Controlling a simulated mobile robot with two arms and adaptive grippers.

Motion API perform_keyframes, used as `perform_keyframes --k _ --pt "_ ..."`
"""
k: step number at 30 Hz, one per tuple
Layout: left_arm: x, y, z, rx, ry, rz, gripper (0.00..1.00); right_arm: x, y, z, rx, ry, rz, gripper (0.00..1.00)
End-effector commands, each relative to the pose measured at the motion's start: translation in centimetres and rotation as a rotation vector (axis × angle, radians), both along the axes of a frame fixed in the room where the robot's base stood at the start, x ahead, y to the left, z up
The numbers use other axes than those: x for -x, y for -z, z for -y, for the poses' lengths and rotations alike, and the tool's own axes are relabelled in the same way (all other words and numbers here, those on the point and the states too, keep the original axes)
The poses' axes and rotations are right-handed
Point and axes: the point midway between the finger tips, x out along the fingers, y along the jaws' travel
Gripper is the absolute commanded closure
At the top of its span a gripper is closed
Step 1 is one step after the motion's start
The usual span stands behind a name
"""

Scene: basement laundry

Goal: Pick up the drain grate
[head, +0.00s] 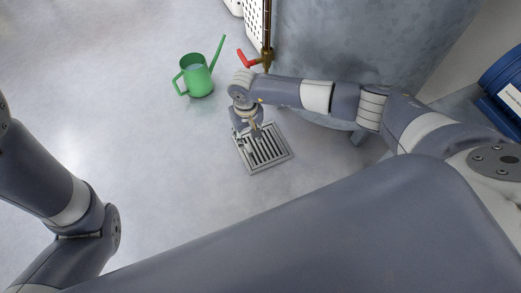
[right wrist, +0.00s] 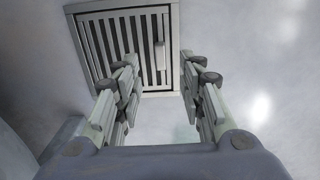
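The drain grate (head: 268,152) is a grey, slotted square in a metal frame on the floor. My left gripper is out of view.
A green watering can (head: 197,76) stands on the floor up and left of the grate. A brass valve with a red handle (head: 245,58) is on a pipe behind my right arm. A blue container (head: 504,84) is at the right. Floor left of the grate is clear.

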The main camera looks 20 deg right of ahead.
Motion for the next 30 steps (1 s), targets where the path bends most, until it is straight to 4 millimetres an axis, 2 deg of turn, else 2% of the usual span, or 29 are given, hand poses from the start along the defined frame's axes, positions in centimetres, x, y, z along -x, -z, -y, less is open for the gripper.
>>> perform_keyframes --k 1,3,11,21,29,30 --pt "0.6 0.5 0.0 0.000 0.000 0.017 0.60 0.0 1.3 0.0 0.000 0.001 -0.001 0.63" --pt "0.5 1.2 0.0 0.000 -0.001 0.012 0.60 0.0 2.3 0.0 -0.002 0.001 -0.001 0.63" --pt "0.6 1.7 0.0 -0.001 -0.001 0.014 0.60 0.0 3.3 0.0 -0.001 0.001 0.000 0.63" --pt "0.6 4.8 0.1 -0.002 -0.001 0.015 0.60 0.0 7.8 0.0 -0.001 0.002 -0.001 0.63" --pt "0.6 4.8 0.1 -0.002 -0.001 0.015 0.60 0.0 7.9 0.0 -0.001 0.002 0.000 0.63" --pt "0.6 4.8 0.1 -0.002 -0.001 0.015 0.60 0.0 7.9 0.0 -0.001 0.001 0.000 0.66"
